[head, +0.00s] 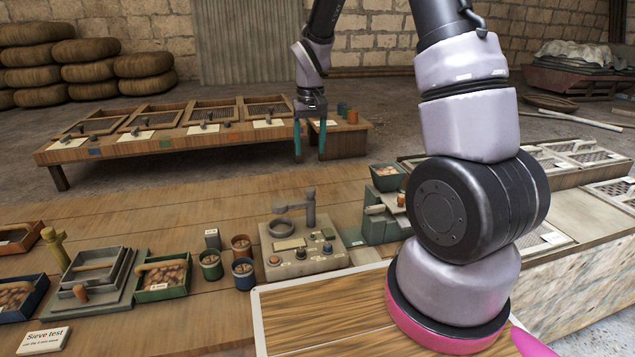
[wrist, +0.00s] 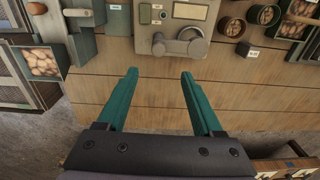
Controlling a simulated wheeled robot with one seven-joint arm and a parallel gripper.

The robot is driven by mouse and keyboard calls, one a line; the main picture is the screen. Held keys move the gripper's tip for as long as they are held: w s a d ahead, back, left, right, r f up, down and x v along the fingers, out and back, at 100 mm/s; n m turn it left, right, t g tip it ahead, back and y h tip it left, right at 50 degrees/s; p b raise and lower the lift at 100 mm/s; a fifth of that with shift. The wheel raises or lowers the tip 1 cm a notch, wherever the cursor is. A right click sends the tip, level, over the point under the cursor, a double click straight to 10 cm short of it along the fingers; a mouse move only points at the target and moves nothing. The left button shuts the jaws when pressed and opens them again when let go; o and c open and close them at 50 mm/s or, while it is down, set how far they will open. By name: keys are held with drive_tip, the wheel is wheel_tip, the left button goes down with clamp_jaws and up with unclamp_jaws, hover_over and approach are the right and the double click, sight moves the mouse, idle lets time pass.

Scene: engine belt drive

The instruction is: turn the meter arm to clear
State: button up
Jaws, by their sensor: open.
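The moisture-meter-like grey unit (head: 330,258) stands on the wooden bench, with several knobs and a pale panel on its top. Its grey meter arm (head: 294,207) reaches left from an upright post, over a round ring or cup. In the wrist view the meter unit (wrist: 146,22) is at the top centre, and the arm (wrist: 176,46) lies sideways along its near edge. My gripper (head: 309,155) has two teal fingers, open and empty, pointing down beyond the meter in the head view. In the wrist view the fingertips (wrist: 160,76) are apart from the arm, with bare bench between them.
Small pots (head: 210,265) of brown pieces stand left of the meter. A green scale-like unit (head: 378,228) stands right of it. Sieve trays (head: 97,266) and a "Sieve test" card (head: 44,340) are at the left. A second table (head: 180,143) with mesh frames stands behind.

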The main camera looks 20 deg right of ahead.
sight(310, 188)
drive_tip(key=f, duration=0.8)
drive_tip(key=w+f, duration=0.1)
drive_tip(key=f, duration=0.4)
drive_tip(key=shift+f, duration=0.1)
drive_tip(key=shift+c, duration=0.3)
clamp_jaws()
idle(0.8)
